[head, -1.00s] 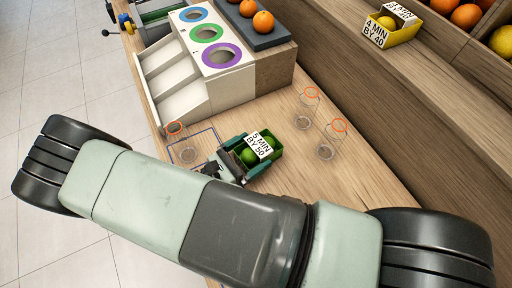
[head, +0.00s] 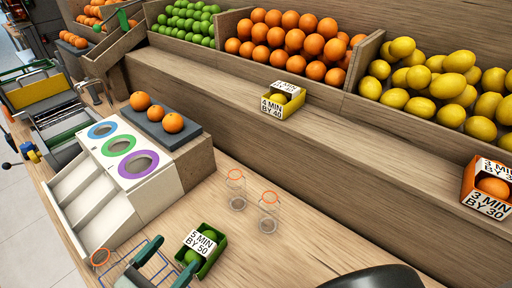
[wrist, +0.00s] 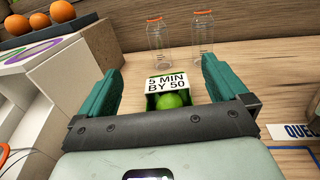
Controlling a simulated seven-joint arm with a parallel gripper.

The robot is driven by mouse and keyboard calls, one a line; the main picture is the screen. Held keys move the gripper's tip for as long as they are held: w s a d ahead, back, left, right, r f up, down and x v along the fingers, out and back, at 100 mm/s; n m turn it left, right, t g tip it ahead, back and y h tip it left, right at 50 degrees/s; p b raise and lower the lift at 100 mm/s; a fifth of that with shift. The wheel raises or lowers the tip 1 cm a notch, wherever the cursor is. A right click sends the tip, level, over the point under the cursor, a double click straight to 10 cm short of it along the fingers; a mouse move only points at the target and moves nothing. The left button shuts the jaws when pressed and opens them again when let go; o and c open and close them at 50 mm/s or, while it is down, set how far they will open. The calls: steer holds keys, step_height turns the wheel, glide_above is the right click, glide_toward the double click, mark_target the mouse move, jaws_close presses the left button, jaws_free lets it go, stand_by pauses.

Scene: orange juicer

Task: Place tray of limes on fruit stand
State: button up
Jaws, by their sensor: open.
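The tray of limes is a small green box (head: 212,262) with a white "5 MIN BY 50" sign, on the wooden counter at the bottom of the head view. Green limes show inside. My gripper (head: 166,262) is open just left of the tray, low in the head view. In the wrist view the tray's sign (wrist: 167,82) and a lime (wrist: 173,101) appear between the spread teal fingers, with no finger clearly touching. The fruit stand (head: 370,125) is the wooden stepped structure behind the counter; its ledge has bare wood between two other trays.
A yellow tray (head: 296,100) and an orange tray (head: 468,186) stand on the ledge. Two clear bottles (head: 237,189) (head: 268,212) stand on the counter just beyond the limes tray. A white chute unit (head: 150,185) is at left. Bins of fruit line the back.

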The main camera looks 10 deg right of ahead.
steer(key=w+d+r+m+g+y, duration=0.1)
steer(key=w+d+r+m+g, duration=0.2)
steer(key=d+r+m+g, duration=0.45)
steer(key=w+d+r+m+g+y, duration=0.1)
steer(key=w+d+r+m+g, duration=0.2)
steer(key=d+r+m+g, duration=0.45)
steer(key=s+d+r+m+t+y, duration=0.3)
steer(key=d+r+m+y, duration=0.1)
steer(key=r, duration=0.5)
steer(key=s+d+r+m+t+y, duration=0.3)
steer(key=s+d+r+m+y, duration=0.1)
steer(key=d+r+m, duration=0.3)
step_height(320, 180, up, 3)
steer(key=shift+d+r+m+y, duration=0.1)
steer(key=shift+d+m+y, duration=0.2)
steer(key=shift+m, duration=0.9)
steer(key=shift+w+a, duration=0.1)
steer(key=shift+w, duration=0.05)
